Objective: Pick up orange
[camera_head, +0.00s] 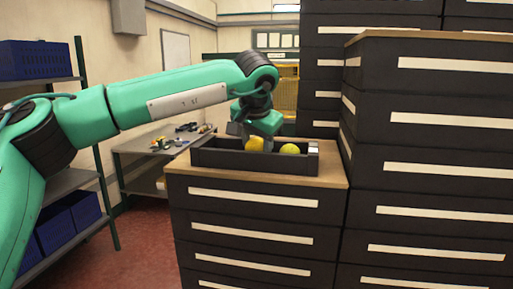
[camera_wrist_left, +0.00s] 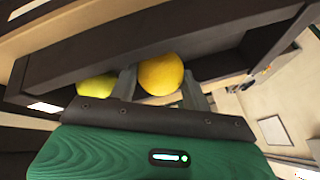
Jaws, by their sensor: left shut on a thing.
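An orange (camera_head: 254,144) is in the dark tray (camera_head: 255,162) on the wooden cabinet top. In the left wrist view the orange (camera_wrist_left: 161,74) sits between the two fingers of my left gripper (camera_wrist_left: 160,88). My left gripper (camera_head: 254,138) reaches down into the tray and is shut on the orange. A yellow-green fruit (camera_head: 289,149) lies to the right in the same tray. In the left wrist view this fruit (camera_wrist_left: 97,86) is just left of the fingers. My right gripper is in neither view.
The tray stands on a drawer cabinet (camera_head: 255,208). A taller drawer cabinet (camera_head: 435,150) rises close on the right. A workbench (camera_head: 150,146) with small tools is behind left, and a shelf with blue bins (camera_head: 37,58) stands at far left.

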